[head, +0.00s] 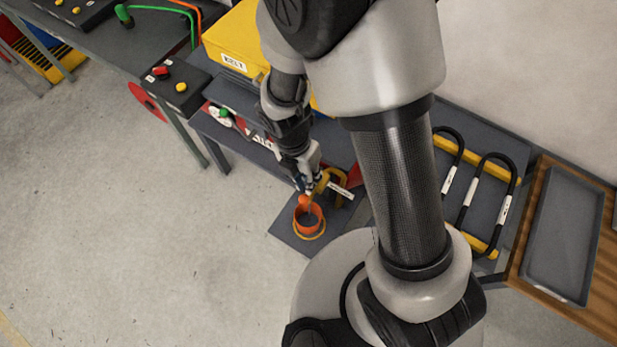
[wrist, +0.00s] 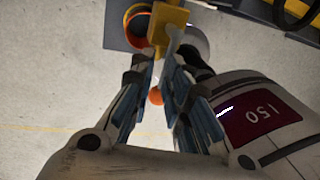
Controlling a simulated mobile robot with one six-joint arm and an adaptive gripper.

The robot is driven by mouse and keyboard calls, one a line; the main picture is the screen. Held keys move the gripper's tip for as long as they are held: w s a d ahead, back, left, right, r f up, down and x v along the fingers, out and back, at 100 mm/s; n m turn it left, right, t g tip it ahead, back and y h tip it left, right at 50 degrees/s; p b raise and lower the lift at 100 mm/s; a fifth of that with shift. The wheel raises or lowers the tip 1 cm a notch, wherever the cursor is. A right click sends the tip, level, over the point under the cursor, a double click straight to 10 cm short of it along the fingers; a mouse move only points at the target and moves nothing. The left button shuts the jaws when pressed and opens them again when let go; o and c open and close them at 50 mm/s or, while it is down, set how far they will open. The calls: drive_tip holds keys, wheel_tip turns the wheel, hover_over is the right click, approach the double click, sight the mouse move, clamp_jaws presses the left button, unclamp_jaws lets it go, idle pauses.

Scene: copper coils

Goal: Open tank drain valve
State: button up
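A yellow valve body (head: 323,182) with a white tag sits at the bench's front edge. In the wrist view, a yellow block of the valve (wrist: 168,24) shows just beyond my fingertips. A grey lever-like piece (wrist: 173,42) extends from it toward the fingers, and an orange knob (wrist: 156,97) shows in the gap between them. My gripper (head: 308,182) is at the valve, pointing down; in the wrist view, its fingers (wrist: 160,65) stand apart with floor visible between them. Whether either finger touches the lever cannot be told. My gripper partly hides the valve in the head view.
An orange round container (head: 308,219) stands on a dark plate (head: 285,237) below the valve. A yellow box (head: 232,42) is behind my arm. A control box (head: 182,88) with red and yellow buttons stands left. Black hooped handles (head: 487,195) and a grey tray (head: 563,235) are right. Left floor is clear.

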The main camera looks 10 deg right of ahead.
drive_tip(key=shift+s+d+f, duration=0.3)
drive_tip(key=shift+s, duration=0.2)
drive_tip(key=shift+r, duration=0.15)
wheel_tip(320, 180, up, 12)
drive_tip(key=w+a, duration=0.2)
idle(0.4)
drive_tip(key=s+d+r+m+t+b, duration=0.1)
drive_tip(key=s+d+r+m+t, duration=0.2)
drive_tip(key=m, duration=1.1)
drive_tip(key=s+d+r+m+t+y+b, duration=0.1)
drive_tip(key=s+d+r+m, duration=0.5)
drive_tip(key=m, duration=0.8)
drive_tip(key=d+r+t+b, duration=0.1)
drive_tip(key=d+r, duration=0.2)
drive_tip(key=r, duration=0.1)
drive_tip(key=shift+s+r+m+t+y, duration=0.2)
drive_tip(key=shift+r+m+t+y, duration=0.1)
drive_tip(key=shift+r+t, duration=0.1)
